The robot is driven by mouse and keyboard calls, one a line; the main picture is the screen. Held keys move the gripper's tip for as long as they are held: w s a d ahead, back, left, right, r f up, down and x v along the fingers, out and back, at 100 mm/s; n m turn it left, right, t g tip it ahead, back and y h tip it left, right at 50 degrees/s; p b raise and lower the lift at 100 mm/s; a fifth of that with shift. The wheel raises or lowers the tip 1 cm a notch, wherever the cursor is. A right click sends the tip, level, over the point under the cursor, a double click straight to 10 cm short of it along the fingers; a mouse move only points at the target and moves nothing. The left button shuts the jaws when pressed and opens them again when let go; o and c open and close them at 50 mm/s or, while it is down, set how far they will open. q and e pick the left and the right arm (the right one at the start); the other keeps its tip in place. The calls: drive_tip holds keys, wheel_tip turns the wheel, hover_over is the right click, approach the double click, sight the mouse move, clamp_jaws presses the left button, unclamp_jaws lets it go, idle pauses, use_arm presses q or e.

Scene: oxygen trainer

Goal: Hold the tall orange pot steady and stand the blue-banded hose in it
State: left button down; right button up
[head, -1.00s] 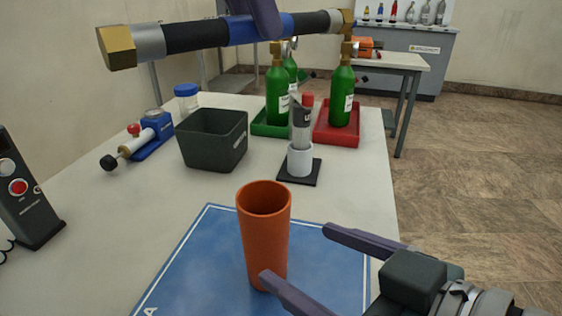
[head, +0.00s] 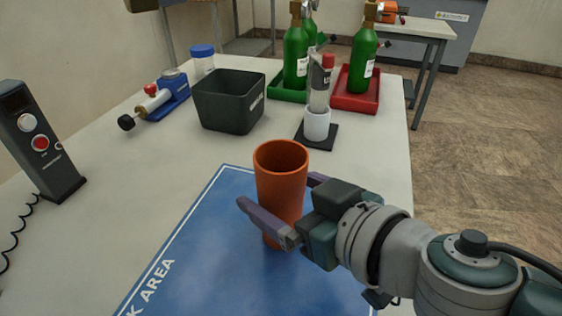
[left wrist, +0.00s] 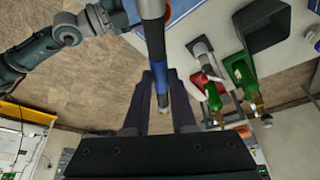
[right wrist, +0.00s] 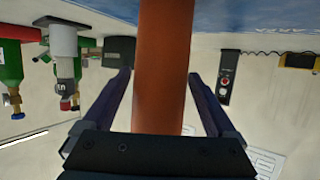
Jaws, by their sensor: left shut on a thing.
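The tall orange pot (head: 281,180) stands upright on the blue mat (head: 215,230). My right gripper (head: 290,203) has one finger on each side of it; in the right wrist view the pot (right wrist: 163,70) is between the fingers with gaps on both sides. My left gripper (left wrist: 162,100) is shut on the blue-banded hose (left wrist: 156,45), near its blue band, seen in the left wrist view.
A dark bin (head: 228,103), a grey holder (head: 317,125) with a red-capped cylinder, and green bottles (head: 362,60) in red and green trays stand behind the pot. A dark handset (head: 42,145) stands at left. The mat around the pot is clear.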

drive_tip(key=c, duration=1.2)
use_arm(q)
wheel_tip(320, 180, down, 13)
idle(1.1)
drive_tip(key=c, duration=0.7)
unclamp_jaws()
drive_tip(key=shift+o, duration=0.2)
drive_tip(key=v, duration=1.1)
drive_tip(key=shift+s+a+r, duration=0.1)
drive_tip(key=shift+s+r, duration=0.1)
drive_tip(key=shift+r, duration=0.25)
